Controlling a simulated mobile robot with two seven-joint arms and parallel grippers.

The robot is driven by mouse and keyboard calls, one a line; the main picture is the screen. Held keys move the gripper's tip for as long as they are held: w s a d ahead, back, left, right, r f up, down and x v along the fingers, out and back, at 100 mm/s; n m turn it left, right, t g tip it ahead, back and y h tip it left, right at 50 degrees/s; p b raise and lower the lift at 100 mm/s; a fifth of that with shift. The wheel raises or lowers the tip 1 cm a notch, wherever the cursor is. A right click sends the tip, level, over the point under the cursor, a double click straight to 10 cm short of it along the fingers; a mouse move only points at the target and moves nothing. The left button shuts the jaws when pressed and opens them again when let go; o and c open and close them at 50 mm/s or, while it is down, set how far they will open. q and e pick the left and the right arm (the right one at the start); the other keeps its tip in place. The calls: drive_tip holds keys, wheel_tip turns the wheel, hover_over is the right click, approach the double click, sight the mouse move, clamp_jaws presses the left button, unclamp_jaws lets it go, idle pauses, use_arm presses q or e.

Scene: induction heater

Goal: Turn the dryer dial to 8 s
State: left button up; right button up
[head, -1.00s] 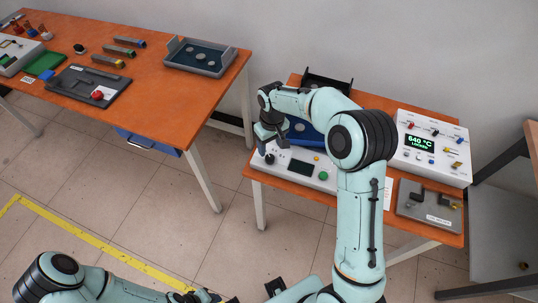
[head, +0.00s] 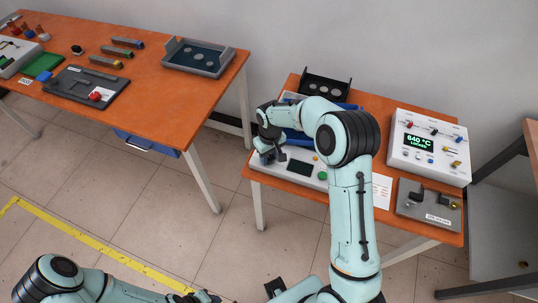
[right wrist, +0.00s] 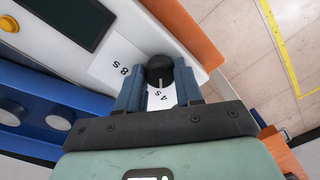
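The dryer is a white box (head: 312,181) on the right table, with a dark display (head: 300,168), a green button and a small orange one. Its black dial (right wrist: 160,70) shows in the right wrist view, its white mark pointing toward the "4 S" label; "8 S" is printed to the left. My right gripper (right wrist: 159,80) is open, a finger on each side of the dial; I cannot tell whether they touch it. In the head view my right gripper (head: 270,153) hides the dial. My left gripper (head: 205,297) barely shows at the bottom edge, its opening unclear.
Blue parts and a black rack (head: 325,88) stand behind the dryer. A white heater unit (head: 430,150) reading 640 °C and a grey fixture (head: 428,208) are to the right. Another orange table (head: 150,85) stands left, with free floor between.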

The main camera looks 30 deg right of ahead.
use_arm(q)
drive_tip(key=shift+s+f, duration=0.1)
drive_tip(key=shift+f, duration=0.05)
use_arm(e)
drive_tip(key=shift+m, duration=0.3)
drive_tip(key=shift+m+b, duration=0.35)
drive_tip(key=shift+m, duration=0.65)
drive_tip(key=m, duration=0.2)
drive_tip(key=shift+m, duration=0.3)
drive_tip(key=m, duration=0.2)
drive_tip(key=shift+m, duration=0.4)
drive_tip(key=m, duration=0.2)
drive_tip(key=shift+r+m, duration=0.1)
drive_tip(key=shift+m, duration=0.2)
drive_tip(key=m, duration=0.3)
drive_tip(key=shift+m, duration=0.3)
use_arm(q)
drive_tip(key=shift+r+p, duration=0.2)
drive_tip(key=shift+p, duration=0.2)
use_arm(e)
drive_tip(key=shift+m, duration=1.8)
use_arm(q)
drive_tip(key=shift+w, duration=0.2)
